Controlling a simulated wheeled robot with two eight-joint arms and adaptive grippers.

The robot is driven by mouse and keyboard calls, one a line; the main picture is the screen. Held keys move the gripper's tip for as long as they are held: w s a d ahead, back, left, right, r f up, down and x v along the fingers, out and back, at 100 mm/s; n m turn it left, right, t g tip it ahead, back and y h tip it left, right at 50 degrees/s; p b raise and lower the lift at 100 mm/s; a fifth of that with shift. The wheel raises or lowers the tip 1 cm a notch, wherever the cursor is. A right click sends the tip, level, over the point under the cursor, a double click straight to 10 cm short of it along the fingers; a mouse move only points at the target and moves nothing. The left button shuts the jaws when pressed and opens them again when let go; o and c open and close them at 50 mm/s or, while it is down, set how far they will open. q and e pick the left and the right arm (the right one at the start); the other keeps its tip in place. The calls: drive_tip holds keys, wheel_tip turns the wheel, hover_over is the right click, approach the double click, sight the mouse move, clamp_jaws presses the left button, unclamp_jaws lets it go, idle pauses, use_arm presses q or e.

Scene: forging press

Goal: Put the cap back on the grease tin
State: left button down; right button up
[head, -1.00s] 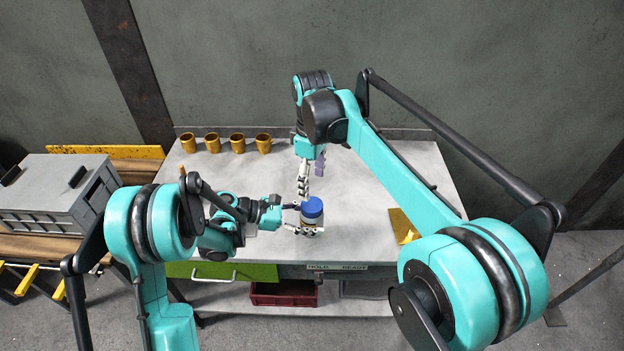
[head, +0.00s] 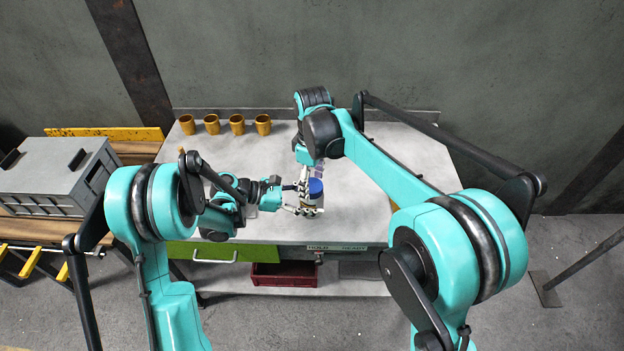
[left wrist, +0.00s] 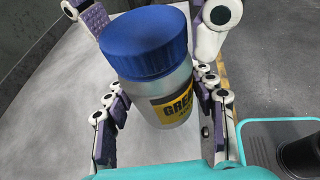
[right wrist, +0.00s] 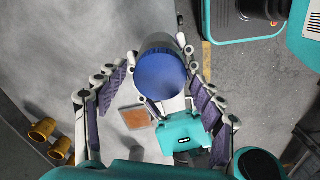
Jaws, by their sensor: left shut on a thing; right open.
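The grease tin (left wrist: 172,100) is a silvery jar with a yellow and black label, upright just above or on the bench; I cannot tell which. Its blue cap (head: 315,187) sits on top of it; I cannot tell whether it is screwed tight. The cap also shows in the left wrist view (left wrist: 143,42) and right wrist view (right wrist: 160,75). My left gripper (head: 306,209) is shut on the tin's body from the left. My right gripper (head: 309,178) is open, with its fingers apart on either side of the cap, in the right wrist view (right wrist: 155,75).
Several golden cups (head: 237,124) stand along the bench's back left edge. A grey chest (head: 62,180) stands left of the bench. A green drawer front (head: 215,252) and a dark red bin (head: 285,275) are below. The bench top (head: 265,160) is mostly clear behind the tin.

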drive_tip(key=c, duration=1.2)
drive_tip(key=m, duration=0.6)
drive_tip(key=shift+m, duration=0.4)
drive_tip(key=m, duration=0.7)
drive_tip(key=shift+m, duration=0.4)
drive_tip(key=o, duration=1.4)
drive_tip(key=shift+r, duration=0.1)
wheel_tip(320, 180, up, 12)
drive_tip(key=shift+f, duration=0.1)
